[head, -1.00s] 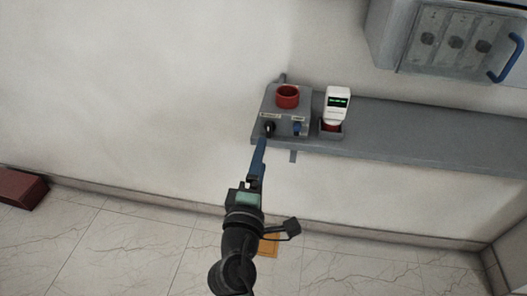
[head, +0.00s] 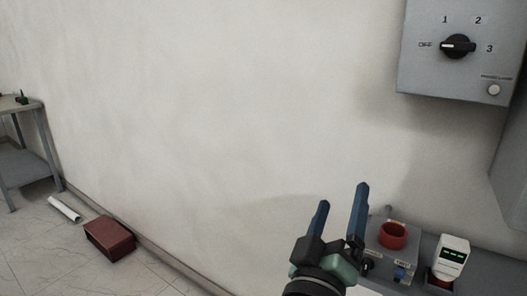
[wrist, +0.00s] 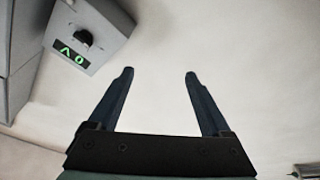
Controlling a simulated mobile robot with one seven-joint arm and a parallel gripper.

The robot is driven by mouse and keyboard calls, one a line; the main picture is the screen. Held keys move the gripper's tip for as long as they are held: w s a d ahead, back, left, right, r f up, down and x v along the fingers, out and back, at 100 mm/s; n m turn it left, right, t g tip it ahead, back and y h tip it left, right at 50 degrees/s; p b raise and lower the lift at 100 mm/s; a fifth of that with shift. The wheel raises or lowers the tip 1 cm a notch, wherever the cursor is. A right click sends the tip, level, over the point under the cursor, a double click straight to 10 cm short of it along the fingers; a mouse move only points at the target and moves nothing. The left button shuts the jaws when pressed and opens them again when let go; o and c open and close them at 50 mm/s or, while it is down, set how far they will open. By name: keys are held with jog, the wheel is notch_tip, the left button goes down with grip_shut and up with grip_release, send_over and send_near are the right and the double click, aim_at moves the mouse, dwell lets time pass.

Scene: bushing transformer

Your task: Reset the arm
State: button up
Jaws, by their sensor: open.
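My gripper (head: 342,208) is in the lower right of the head view, pointing up, with its two blue fingers apart and nothing between them. In the wrist view my gripper (wrist: 159,78) also shows both fingers spread, with bare wall beyond them. In the head view it is in front of the wall, to the left of a grey box with a red ring (head: 393,236) on top. It overlaps that box's left edge in the picture; I cannot tell whether they touch.
A white device with a green display (head: 453,254) stands on the grey shelf (head: 490,270). A switch panel with a rotary knob (head: 458,46) hangs at upper right. A dark red box (head: 109,238) and a white roll (head: 64,208) lie on the floor near a table (head: 20,104). The middle wall is clear.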

jog(key=s+a+r+m+t+y, duration=0.1)
jog(key=s+a+r+t+y, duration=0.3)
jog(key=r, duration=0.5)
jog(key=s+a+r+m+t+y, duration=0.2)
jog(key=s+a+r, duration=0.3)
jog(key=r, duration=0.4)
jog(key=s+a+r+m+t+y, duration=0.1)
jog(key=s+a+r+t+y, duration=0.2)
jog(key=s+r, duration=0.45)
notch_tip(320, 180, up, 18)
jog(key=w+p, duration=0.2)
jog(key=p, duration=1.5)
jog(key=shift+w+f+g, duration=0.2)
jog(key=shift+w+g, duration=0.05)
jog(key=shift+g, duration=0.05)
